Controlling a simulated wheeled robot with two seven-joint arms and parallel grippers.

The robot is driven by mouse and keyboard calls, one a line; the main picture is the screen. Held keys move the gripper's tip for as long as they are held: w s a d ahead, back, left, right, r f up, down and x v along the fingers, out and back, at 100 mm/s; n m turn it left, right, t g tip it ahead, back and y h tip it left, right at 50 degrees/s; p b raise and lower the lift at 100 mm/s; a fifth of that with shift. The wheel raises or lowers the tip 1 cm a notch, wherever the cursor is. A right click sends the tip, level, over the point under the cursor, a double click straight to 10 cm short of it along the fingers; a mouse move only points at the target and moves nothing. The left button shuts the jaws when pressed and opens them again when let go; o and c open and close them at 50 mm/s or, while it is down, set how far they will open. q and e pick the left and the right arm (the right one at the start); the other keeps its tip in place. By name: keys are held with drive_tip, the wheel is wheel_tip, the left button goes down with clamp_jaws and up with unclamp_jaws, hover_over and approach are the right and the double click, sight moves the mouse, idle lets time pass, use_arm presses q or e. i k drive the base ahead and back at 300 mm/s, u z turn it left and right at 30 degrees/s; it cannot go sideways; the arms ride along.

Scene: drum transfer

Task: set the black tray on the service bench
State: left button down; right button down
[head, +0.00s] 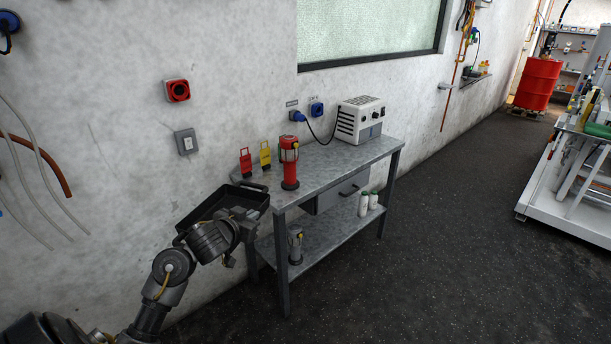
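The black tray (188,212) is at the left end of the grey metal service bench (335,163). It looks roughly level and appears to be in the air beside the bench's left edge; whether it touches the bench is hard to tell. My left gripper (250,214) is at the tray's near right side and appears shut on it. The gripper and wrist hide part of the tray's near side. My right gripper is not in view.
A red lantern (289,165), red tag (245,161) and yellow tag (265,155) stand near the bench top's left end. A white power unit (360,120) stands at its far end. White bottles (364,204) and another lantern (295,243) are on the lower shelf. The bench top's middle is clear.

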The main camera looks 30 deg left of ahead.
sight(334, 162)
drive_tip(key=z, duration=0.65)
drive_tip(key=i, duration=2.45)
drive_tip(key=u, duration=1)
drive_tip(key=i, duration=0.5)
drive_tip(key=u, duration=0.25)
